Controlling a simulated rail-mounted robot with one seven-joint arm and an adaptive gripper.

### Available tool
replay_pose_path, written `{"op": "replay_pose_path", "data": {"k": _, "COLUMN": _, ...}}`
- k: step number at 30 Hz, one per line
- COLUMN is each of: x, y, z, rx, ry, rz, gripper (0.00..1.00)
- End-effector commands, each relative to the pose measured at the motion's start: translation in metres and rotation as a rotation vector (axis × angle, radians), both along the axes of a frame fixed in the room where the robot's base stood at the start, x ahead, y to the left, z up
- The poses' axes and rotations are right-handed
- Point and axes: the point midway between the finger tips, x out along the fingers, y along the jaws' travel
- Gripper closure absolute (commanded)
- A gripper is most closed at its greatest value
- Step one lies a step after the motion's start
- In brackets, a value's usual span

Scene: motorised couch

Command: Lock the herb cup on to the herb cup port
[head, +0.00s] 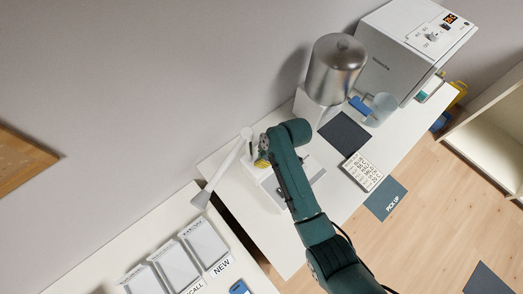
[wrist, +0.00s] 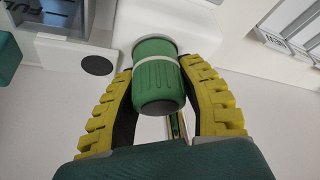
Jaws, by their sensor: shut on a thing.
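The green ribbed herb cup (wrist: 158,82) has a pale band and a dark round end facing the wrist camera. My gripper (wrist: 165,95) has yellow padded fingers on both sides of it and is shut on it. In the head view my gripper (head: 262,160) is at the white device with a lamp-like arm on the white counter; the cup is hidden or too small to tell there. The cup's far end points at pale parts in the wrist view. The herb cup port is not clearly visible, and I cannot tell whether the cup touches it.
A lamp-like white arm (head: 226,170) leans left of my gripper. A steel canister (head: 335,70) and a white box machine (head: 410,48) stand farther back right. A dark mat (head: 343,132) and a keypad-like block (head: 362,172) lie on the counter. White trays (head: 205,243) stand lower left.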

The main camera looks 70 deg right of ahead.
Motion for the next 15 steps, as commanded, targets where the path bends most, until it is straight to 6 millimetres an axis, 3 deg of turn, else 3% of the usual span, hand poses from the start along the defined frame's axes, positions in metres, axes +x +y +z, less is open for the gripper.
{"op": "replay_pose_path", "data": {"k": 15, "x": 0.0, "y": -0.0002, "z": 0.0011, "rx": 0.001, "ry": 0.001, "rz": -0.105, "gripper": 0.99}}
